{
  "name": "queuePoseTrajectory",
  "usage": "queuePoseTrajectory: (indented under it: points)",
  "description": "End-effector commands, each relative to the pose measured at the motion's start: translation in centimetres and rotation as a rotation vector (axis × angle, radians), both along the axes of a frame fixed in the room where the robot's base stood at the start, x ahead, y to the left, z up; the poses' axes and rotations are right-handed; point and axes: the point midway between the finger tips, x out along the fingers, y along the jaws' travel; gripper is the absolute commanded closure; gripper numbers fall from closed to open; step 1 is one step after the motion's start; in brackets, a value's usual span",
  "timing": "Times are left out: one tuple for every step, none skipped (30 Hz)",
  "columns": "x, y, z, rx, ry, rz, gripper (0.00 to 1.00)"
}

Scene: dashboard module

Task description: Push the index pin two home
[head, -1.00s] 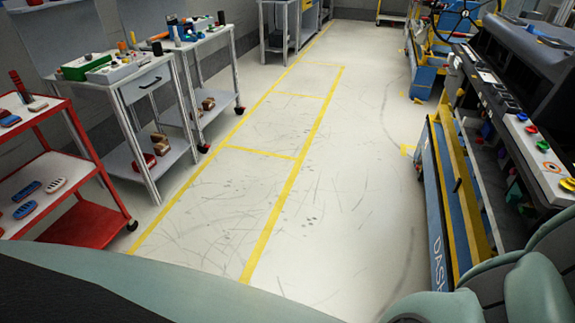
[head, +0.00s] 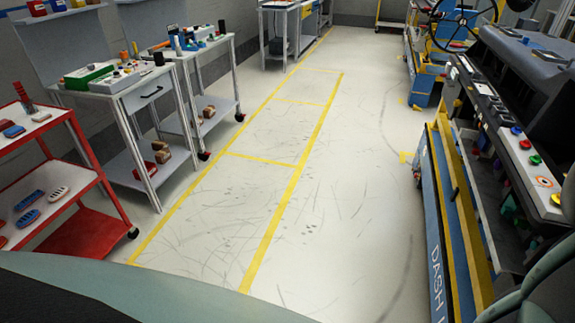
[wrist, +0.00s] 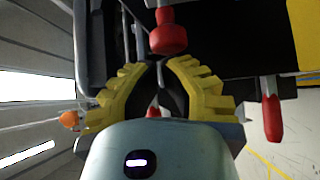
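In the wrist view, my gripper (wrist: 160,64) has yellow ribbed fingers with dark inner sides, curved together until their tips nearly meet. Nothing shows held between them. A red knob (wrist: 168,36) on a rod is just beyond the fingertips, apparently apart from them. A second red-handled pin (wrist: 270,112) hangs to the right of the fingers. A smaller red piece (wrist: 153,112) shows between the fingers, further back. I cannot tell which is index pin two. In the head view, the dashboard module (head: 540,75) stands at the right on its blue and yellow stand; no pin is clear there.
An orange knob (wrist: 69,119) sits left of the fingers. Dark bars and panels surround them. At the left stand a red cart (head: 75,230) and grey workbenches (head: 150,82) with tools. The floor (head: 330,180) between is clear, with yellow lines.

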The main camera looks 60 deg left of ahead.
Motion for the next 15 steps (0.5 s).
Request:
queuePoseTrajectory:
  points:
    - [0.02, -0.16, 0.00, 0.000, 0.001, -0.002, 1.00]
    - [0.03, -0.17, -0.03, 0.000, 0.001, -0.002, 1.00]
    - [0.04, -0.20, -0.06, 0.001, 0.001, -0.002, 1.00]
    - [0.04, -0.20, -0.07, 0.001, 0.001, -0.002, 1.00]
    - [0.04, -0.20, -0.07, 0.000, 0.001, -0.002, 1.00]
    - [0.04, -0.20, -0.08, 0.001, 0.001, -0.002, 1.00]
    - [0.03, -0.19, -0.08, 0.001, 0.001, -0.002, 1.00]
    - [0.03, -0.19, -0.07, 0.001, 0.001, -0.002, 1.00]
    - [0.03, -0.19, -0.08, 0.001, 0.001, -0.002, 1.00]
    - [0.03, -0.19, -0.07, 0.001, 0.001, -0.002, 1.00]
    - [0.04, -0.20, -0.08, 0.001, 0.001, -0.002, 1.00]
    - [0.09, -0.25, -0.11, 0.001, 0.001, -0.001, 1.00]
    - [0.17, -0.33, -0.15, 0.000, 0.001, -0.001, 1.00]
    - [0.30, -0.46, -0.21, 0.000, 0.001, 0.000, 1.00]
    - [0.52, -0.69, -0.29, 0.000, 0.001, 0.001, 1.00]
